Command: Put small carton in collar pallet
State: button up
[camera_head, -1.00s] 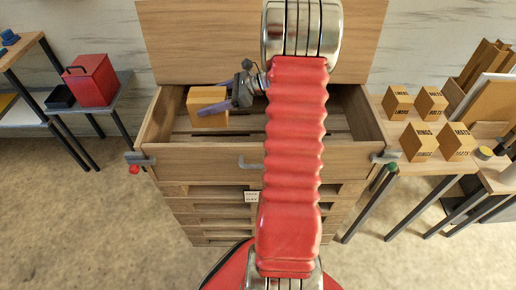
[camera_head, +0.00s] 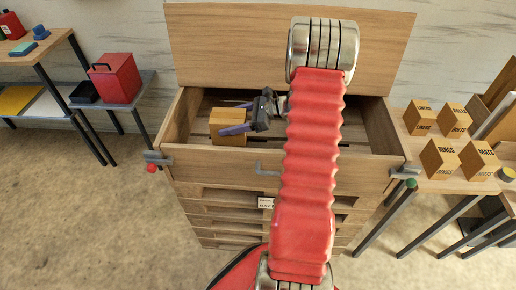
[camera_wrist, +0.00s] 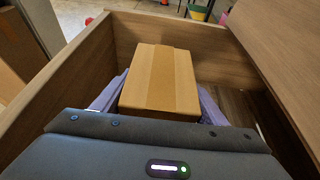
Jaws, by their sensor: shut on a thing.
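The small carton (camera_head: 228,124) is a plain brown box. It sits inside the left part of the collar pallet (camera_head: 225,165), a wooden-walled box on stacked pallets with a raised back board. My gripper (camera_head: 236,117) reaches in from the right with its purple fingers shut on the carton. In the wrist view the carton (camera_wrist: 160,78) lies between the two fingers, within the pallet's walls (camera_wrist: 178,30). Whether its underside touches the pallet floor is hidden.
Several labelled cartons (camera_head: 438,160) stand on a wooden table at the right. A red canister (camera_head: 115,78) and a black tray (camera_head: 84,92) sit on a shelf at the left. My red arm covers the pallet's middle; bare floor lies in front.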

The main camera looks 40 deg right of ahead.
aim_at(232, 140)
jog(key=shift+f, duration=2.7)
jog(key=shift+f, duration=1.85)
jog(key=o, duration=1.5)
jog(key=shift+f, duration=0.1)
jog(key=shift+c, duration=0.2)
jog(key=v, duration=1.2)
jog(key=shift+r, duration=0.2)
